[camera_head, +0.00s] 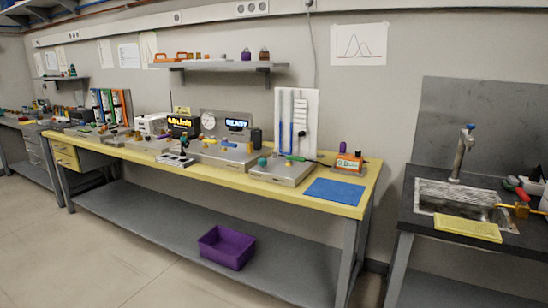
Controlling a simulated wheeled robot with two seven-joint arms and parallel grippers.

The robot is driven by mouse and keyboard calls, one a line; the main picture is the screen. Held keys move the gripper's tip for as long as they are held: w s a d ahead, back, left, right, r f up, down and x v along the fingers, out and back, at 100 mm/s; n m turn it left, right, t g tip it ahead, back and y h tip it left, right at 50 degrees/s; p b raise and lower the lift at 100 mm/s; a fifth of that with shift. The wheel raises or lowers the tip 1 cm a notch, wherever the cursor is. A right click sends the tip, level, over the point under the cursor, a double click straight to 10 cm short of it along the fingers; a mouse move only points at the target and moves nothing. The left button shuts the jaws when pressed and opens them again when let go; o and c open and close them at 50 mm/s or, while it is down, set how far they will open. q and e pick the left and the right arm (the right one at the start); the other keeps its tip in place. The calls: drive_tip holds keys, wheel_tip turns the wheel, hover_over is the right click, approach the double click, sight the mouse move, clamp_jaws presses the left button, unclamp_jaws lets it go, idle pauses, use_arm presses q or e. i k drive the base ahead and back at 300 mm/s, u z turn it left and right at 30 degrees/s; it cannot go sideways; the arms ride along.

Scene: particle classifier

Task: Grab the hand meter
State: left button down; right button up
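I cannot tell for sure which object is the hand meter. A small orange device with a pale label or display (349,162) stands near the right end of the yellow-topped workbench (225,179) and may be it. A green-tipped, probe-like item (296,158) lies just left of it, on or above a low grey box (282,172). Neither of my grippers is in view, so nothing shows as held.
A blue mat (334,191) lies at the bench's front right. Instruments with lit displays (237,124) crowd the bench's middle. A purple bin (227,247) sits on the lower shelf. A sink counter (412,205) stands right. The floor in front (110,255) is clear.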

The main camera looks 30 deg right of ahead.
sight(344, 162)
drive_tip(key=u, duration=0.25)
drive_tip(key=i, duration=1.05)
drive_tip(key=z, duration=0.9)
drive_tip(key=i, duration=0.8)
drive_tip(key=z, duration=0.9)
